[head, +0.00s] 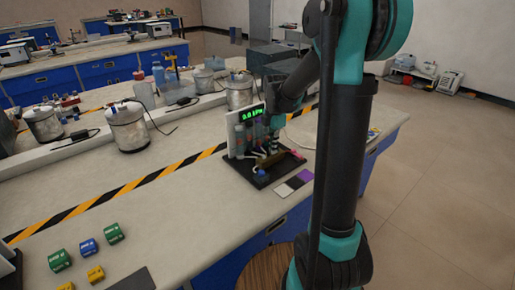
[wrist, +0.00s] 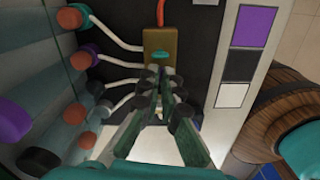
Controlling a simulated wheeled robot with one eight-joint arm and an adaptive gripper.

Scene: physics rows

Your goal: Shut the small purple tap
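In the wrist view, a small purple cap or tap (wrist: 88,53) is on a bottle in the row at the left, where a white tube runs out. A larger purple knob (wrist: 12,120) is at the left edge; I cannot tell which is the tap named. White tubes lead to a brass-coloured block (wrist: 160,47) on a dark board. My gripper (wrist: 167,78) has its green fingers close together just below the block in the picture, apart from both purple parts. It looks shut, with nothing seen between the tips. In the head view, my arm partly hides the apparatus.
A green-lit display (head: 251,114) stands behind the bottles. A card with purple, black and white squares (wrist: 238,65) lies right of the board. Green, blue and yellow blocks (head: 88,246) are at the front left. A striped tape line (head: 120,190) crosses the bench.

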